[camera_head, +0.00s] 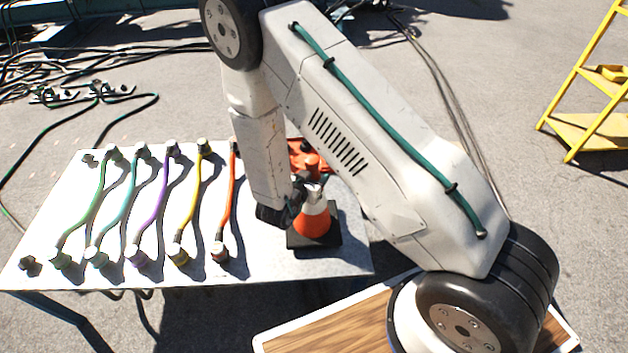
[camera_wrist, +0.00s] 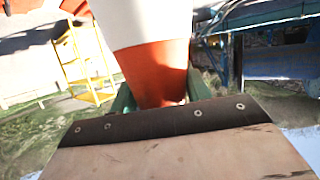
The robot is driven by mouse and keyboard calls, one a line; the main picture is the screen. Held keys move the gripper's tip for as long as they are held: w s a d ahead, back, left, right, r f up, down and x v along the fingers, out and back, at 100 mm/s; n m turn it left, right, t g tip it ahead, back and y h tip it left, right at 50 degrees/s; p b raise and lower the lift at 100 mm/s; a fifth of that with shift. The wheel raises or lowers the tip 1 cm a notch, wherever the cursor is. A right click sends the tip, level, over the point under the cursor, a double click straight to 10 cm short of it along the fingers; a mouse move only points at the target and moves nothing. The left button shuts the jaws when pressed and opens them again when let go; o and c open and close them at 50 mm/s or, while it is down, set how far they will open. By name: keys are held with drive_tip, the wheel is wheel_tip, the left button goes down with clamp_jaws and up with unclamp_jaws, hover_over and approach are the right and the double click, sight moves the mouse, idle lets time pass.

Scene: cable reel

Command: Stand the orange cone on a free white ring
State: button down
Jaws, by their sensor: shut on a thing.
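The orange cone (camera_head: 314,222) has a white band and a square black base, and stands upright at the right part of the pale table (camera_head: 270,262). I cannot tell whether its base touches the table. My gripper (camera_wrist: 160,92) is shut on the cone's narrow orange top, with green fingers on either side in the wrist view. The cone (camera_wrist: 150,25) fills the upper middle of that view. In the head view my arm hides part of the gripper. I can make out no white ring in either view.
Several coloured cables, including a purple one (camera_head: 160,205) and a yellow one (camera_head: 190,205), lie across the table left of the cone. An orange object (camera_head: 308,158) sits behind the cone. A yellow ladder (camera_head: 590,100) stands at the right. Loose black cables lie on the ground at upper left.

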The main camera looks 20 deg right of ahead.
drive_tip(key=shift+f, duration=1)
drive_tip(key=c, duration=0.7)
unclamp_jaws()
drive_tip(key=v, duration=1.2)
drive_tip(key=shift+r, duration=0.25)
